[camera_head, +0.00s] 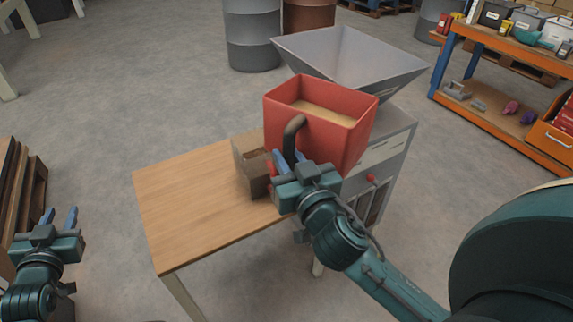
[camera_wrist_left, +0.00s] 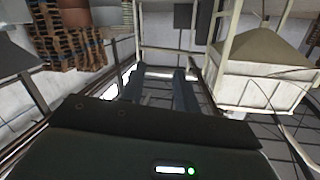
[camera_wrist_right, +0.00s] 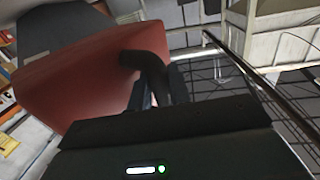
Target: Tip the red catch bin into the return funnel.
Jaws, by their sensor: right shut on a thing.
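The red catch bin (camera_head: 341,146) is roughly upright, with tan loose material (camera_head: 322,113) inside. My right gripper (camera_head: 289,160) is shut on the dark curved handle (camera_head: 293,135) on its near side. The bin's red wall (camera_wrist_right: 95,85) and handle (camera_wrist_right: 150,68) also show in the right wrist view. The grey return funnel (camera_head: 352,62) is just behind the bin, on top of a grey machine; the bin hides part of its near side. Whether the bin touches anything below cannot be told. My left gripper (camera_head: 60,216) is open and empty at the far left, away from the bin.
A wooden table (camera_head: 190,200) stands left of the machine (camera_head: 385,155), mostly bare, with a brown open box (camera_head: 256,168) beside the bin. Drums (camera_head: 252,40) stand behind. A blue and orange shelf (camera_head: 492,122) with goods is at right. Floor is free at left.

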